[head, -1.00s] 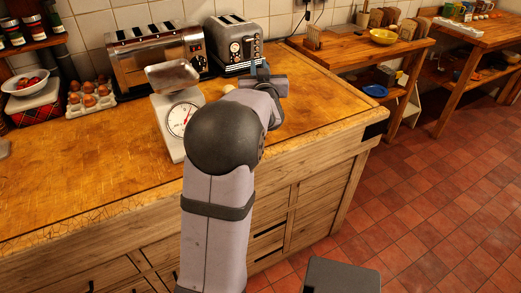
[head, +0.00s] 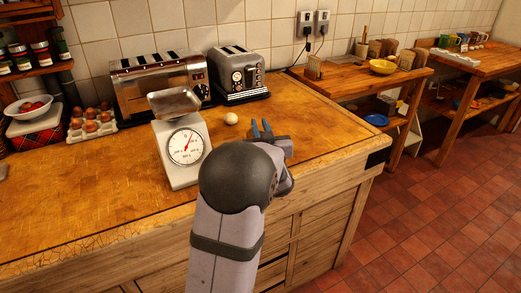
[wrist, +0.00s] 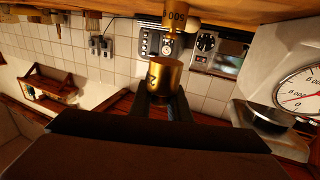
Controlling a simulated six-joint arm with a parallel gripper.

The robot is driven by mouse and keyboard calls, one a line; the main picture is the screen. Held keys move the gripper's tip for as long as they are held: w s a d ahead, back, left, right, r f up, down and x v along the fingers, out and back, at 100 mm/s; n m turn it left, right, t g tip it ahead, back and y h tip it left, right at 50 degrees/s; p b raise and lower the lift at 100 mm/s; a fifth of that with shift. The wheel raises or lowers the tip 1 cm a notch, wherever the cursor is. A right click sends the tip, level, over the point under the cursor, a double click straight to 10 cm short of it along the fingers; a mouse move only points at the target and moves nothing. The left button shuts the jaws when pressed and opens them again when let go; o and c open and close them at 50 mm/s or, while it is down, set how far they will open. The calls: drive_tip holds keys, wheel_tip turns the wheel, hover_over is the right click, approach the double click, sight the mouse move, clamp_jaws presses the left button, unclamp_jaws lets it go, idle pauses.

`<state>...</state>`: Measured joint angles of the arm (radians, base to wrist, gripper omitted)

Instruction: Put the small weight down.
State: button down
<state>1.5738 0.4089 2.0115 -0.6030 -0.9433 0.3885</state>
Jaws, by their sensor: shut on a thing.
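My gripper (head: 262,129) hangs over the right part of the wooden counter, to the right of the scale. The wrist view is upside down. In it my gripper (wrist: 162,100) is shut on the small weight (wrist: 165,75), a shiny brass cylinder with a dark mark. Behind it shows another brass piece marked 500 (wrist: 175,17), by the counter; whether they touch I cannot tell. The held weight is hidden by my arm in the head view, and its clearance above the counter is unclear.
The white scale (head: 181,150) with a metal pan (head: 174,101) stands left of my gripper. A small pale round thing (head: 231,118) lies between them. Two toasters (head: 160,80) (head: 240,75) stand behind, eggs (head: 91,121) at the left. The counter's right end is bare.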

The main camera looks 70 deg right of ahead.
drive_tip(key=shift+f, duration=3.3)
drive_tip(key=shift+f, duration=0.15)
drive_tip(key=c, duration=1.7)
unclamp_jaws()
drive_tip(key=shift+o, duration=0.2)
drive_tip(key=shift+r, duration=0.2)
drive_tip(key=shift+s+a+f, duration=0.15)
drive_tip(key=shift+a, duration=0.1)
drive_tip(key=b+v, duration=0.1)
drive_tip(key=v, duration=1)
drive_tip(key=shift+a, duration=0.2)
drive_tip(key=shift+s, duration=0.1)
